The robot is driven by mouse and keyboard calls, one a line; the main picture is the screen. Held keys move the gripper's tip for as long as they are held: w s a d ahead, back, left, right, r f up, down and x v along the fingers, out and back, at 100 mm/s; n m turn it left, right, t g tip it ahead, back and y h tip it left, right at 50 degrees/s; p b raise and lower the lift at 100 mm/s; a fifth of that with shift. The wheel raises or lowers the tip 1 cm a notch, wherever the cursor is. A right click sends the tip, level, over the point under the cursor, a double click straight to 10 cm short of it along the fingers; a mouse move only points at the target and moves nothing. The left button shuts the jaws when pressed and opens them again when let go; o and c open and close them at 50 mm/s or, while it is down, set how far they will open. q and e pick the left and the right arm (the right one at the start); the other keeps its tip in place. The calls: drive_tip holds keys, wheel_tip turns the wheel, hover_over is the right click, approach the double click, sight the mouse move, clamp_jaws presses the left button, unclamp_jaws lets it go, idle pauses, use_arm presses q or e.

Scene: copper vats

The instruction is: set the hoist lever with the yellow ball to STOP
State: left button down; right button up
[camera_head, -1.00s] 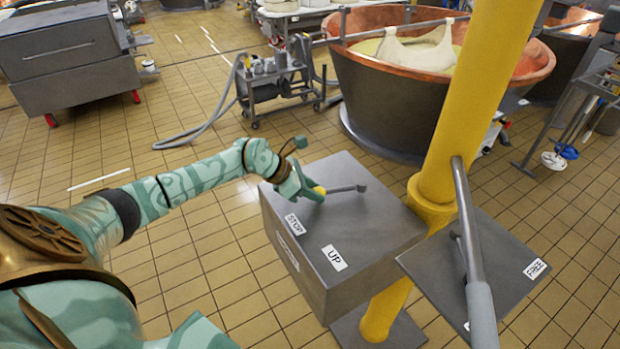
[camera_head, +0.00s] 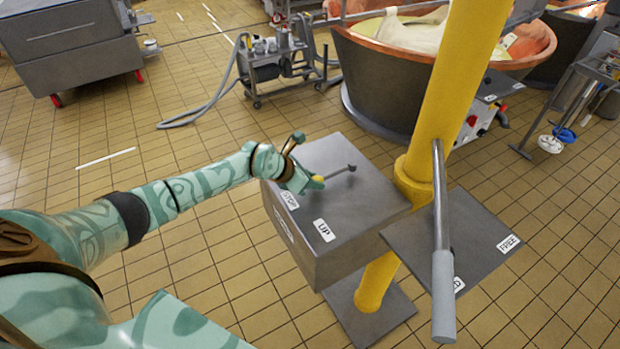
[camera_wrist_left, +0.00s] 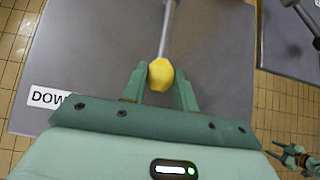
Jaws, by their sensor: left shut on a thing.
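The hoist lever (camera_head: 339,172) is a thin grey rod on top of a grey box, with a yellow ball (camera_head: 318,179) at its free end. The ball also shows in the left wrist view (camera_wrist_left: 160,75). My left gripper (camera_head: 312,183) is shut on the ball, one finger on each side. The lever points roughly toward the STOP label (camera_head: 288,199), which the gripper partly borders. The UP label (camera_head: 324,230) lies nearer the front. A partly covered DOWN label (camera_wrist_left: 50,97) shows in the left wrist view. A small green part at that view's lower right may be my right gripper (camera_wrist_left: 296,159).
The grey box (camera_head: 355,215) stands beside a yellow post (camera_head: 440,120). A second plate with a long grey-handled lever (camera_head: 443,270) and a FREE label (camera_head: 508,243) is to the right. A copper vat (camera_head: 385,85) and a cart (camera_head: 275,70) stand behind.

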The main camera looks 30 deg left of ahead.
use_arm(q)
drive_tip(key=c, duration=1.1)
unclamp_jaws()
drive_tip(key=p+v, duration=0.1)
drive_tip(key=v, duration=1.5)
drive_tip(key=shift+p, duration=0.3)
drive_tip(key=shift+s+a+r, duration=0.1)
